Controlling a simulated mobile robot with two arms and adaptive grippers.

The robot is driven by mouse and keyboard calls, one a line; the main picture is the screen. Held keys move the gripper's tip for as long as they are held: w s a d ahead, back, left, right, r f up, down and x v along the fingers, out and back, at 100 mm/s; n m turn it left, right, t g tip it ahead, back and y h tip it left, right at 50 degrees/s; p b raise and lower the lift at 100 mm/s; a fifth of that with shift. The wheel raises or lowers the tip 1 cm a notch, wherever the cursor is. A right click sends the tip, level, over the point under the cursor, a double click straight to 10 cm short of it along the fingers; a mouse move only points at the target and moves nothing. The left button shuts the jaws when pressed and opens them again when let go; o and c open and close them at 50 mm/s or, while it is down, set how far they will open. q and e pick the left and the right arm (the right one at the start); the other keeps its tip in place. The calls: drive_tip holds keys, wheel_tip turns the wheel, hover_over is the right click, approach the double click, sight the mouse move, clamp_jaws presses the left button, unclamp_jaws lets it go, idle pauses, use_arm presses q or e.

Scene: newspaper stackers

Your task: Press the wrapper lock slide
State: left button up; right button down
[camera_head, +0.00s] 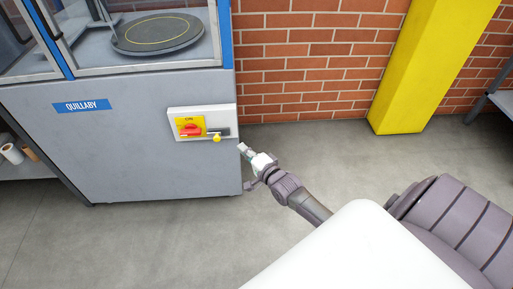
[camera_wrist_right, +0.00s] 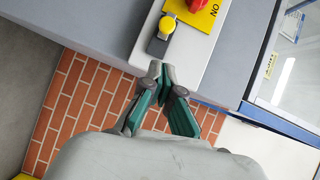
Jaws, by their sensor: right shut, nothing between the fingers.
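The wrapper's white control box (camera_head: 203,110) is fixed to the grey cabinet front. It carries a red rotary switch (camera_head: 190,129) on a yellow plate, and beside it a dark slide with a yellow knob (camera_head: 217,138). In the right wrist view the yellow knob (camera_wrist_right: 168,24) sits on its dark slide piece (camera_wrist_right: 157,47), just beyond my fingertips. My right gripper (camera_head: 243,150) is shut and empty, to the right of and slightly below the slide; in the right wrist view its fingertips (camera_wrist_right: 161,72) lie near the box edge, and I cannot tell whether they touch it. My left gripper is out of view.
The wrapper cabinet (camera_head: 140,160) bears a blue QUILLABY label, with a round turntable (camera_head: 157,33) behind glass above. A brick wall (camera_head: 310,60) and a yellow column (camera_head: 425,65) stand behind. Floor (camera_head: 350,160) is clear right of the cabinet.

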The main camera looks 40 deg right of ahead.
use_arm(q)
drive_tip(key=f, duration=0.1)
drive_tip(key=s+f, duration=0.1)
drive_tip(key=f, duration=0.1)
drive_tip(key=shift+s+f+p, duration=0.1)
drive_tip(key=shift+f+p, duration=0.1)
drive_tip(key=shift+p, duration=0.15)
use_arm(e)
drive_tip(key=s, duration=0.5)
drive_tip(key=shift+d+r, duration=0.1)
drive_tip(key=shift+r, duration=0.2)
